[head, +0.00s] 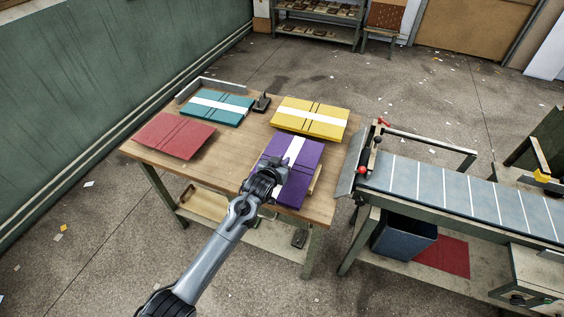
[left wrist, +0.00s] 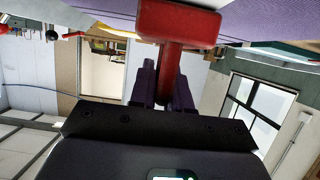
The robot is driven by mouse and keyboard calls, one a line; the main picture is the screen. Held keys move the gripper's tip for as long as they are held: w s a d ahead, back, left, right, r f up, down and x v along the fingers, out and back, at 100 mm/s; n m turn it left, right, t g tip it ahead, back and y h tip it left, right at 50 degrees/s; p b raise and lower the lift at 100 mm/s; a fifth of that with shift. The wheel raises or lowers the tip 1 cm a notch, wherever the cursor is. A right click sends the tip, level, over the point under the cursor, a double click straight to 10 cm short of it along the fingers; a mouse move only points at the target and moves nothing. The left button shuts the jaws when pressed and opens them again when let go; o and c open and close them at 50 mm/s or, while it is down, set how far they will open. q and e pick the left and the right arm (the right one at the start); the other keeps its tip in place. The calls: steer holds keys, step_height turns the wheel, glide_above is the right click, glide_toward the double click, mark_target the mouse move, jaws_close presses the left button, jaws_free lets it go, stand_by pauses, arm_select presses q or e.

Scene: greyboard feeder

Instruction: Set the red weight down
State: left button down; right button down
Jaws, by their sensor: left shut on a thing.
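The red weight (left wrist: 180,22) shows in the left wrist view as a broad block with a narrower red stem. My left gripper (head: 272,172) is shut on that stem, which sits between its two dark fingers (left wrist: 164,85). In the head view the gripper is over the left part of the purple board stack (head: 303,181), and the hand hides the weight. The purple surface also shows right behind the weight in the left wrist view (left wrist: 245,19). I cannot tell whether the weight touches it. My right gripper is not in view.
The wooden table (head: 228,163) also carries a red stack (head: 174,136), a teal stack (head: 205,111) and a yellow stack (head: 310,118). A dark weight-like object (head: 262,103) stands by the teal stack. A conveyor (head: 455,195) stands at the right.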

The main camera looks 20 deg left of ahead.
arm_select(q)
steer(key=shift+f, duration=0.1)
steer(key=c, duration=1.1)
jaws_free()
steer(key=shift+s+r, duration=0.3)
steer(key=p+v, duration=0.2)
steer(key=v, duration=0.9)
steer(key=s+f+g, duration=0.2)
steer(key=s+g, duration=0.1)
steer(key=s, duration=0.9)
steer(key=s+f+m+g, duration=0.1)
steer(key=s+f+g, duration=0.1)
steer(key=s, duration=0.9)
steer(key=s+f+g, duration=0.2)
steer(key=s+g, duration=0.3)
steer(key=s, duration=0.7)
steer(key=shift+s+d+f+m, duration=0.3)
steer(key=shift+d+m, duration=0.05)
steer(key=shift+m, duration=0.05)
